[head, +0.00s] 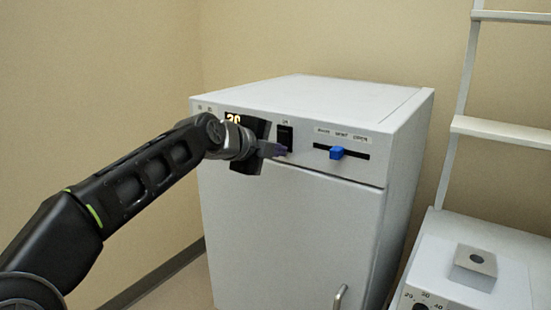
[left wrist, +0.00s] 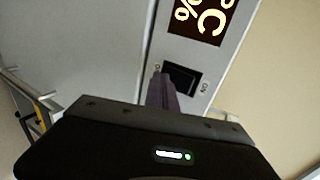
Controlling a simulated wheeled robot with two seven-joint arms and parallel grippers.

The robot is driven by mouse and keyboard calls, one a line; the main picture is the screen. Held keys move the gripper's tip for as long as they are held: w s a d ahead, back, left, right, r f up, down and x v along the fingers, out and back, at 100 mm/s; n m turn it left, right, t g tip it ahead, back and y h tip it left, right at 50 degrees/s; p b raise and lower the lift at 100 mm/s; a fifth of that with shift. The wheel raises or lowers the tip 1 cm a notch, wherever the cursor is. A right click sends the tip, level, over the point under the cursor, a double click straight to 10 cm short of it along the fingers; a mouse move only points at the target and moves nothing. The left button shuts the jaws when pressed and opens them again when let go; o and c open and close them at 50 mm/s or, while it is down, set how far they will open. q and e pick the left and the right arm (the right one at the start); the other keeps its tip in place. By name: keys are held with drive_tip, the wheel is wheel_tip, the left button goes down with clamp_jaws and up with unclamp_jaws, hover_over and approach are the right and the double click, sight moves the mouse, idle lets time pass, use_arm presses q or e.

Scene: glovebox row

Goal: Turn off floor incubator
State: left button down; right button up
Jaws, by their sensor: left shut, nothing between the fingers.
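The floor incubator (head: 290,220) is a white cabinet with a control strip along its upper front. A black rocker switch (head: 285,137) sits on the strip, and it also shows in the left wrist view (left wrist: 181,79). A lit display (head: 233,118) is left of the switch, partly hidden by my gripper; its digits show in the left wrist view (left wrist: 203,18). My left gripper (head: 280,150) is shut and empty, its fingertips at the lower part of the switch. I cannot tell if they touch it. My right gripper is not in view.
A blue slider knob (head: 337,153) sits in a dark slot right of the switch. A door handle (head: 341,296) is low on the incubator front. Another white device (head: 470,262) stands at the right, below a white shelf frame (head: 500,131). The floor at the left is clear.

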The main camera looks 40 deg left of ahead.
use_arm(q)
drive_tip(key=shift+s+r+p, duration=0.1)
drive_tip(key=shift+r+p, duration=0.25)
drive_tip(key=shift+r, duration=0.75)
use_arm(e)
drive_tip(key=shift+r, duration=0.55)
use_arm(q)
drive_tip(key=shift+f, duration=0.1)
drive_tip(key=shift+d, duration=0.1)
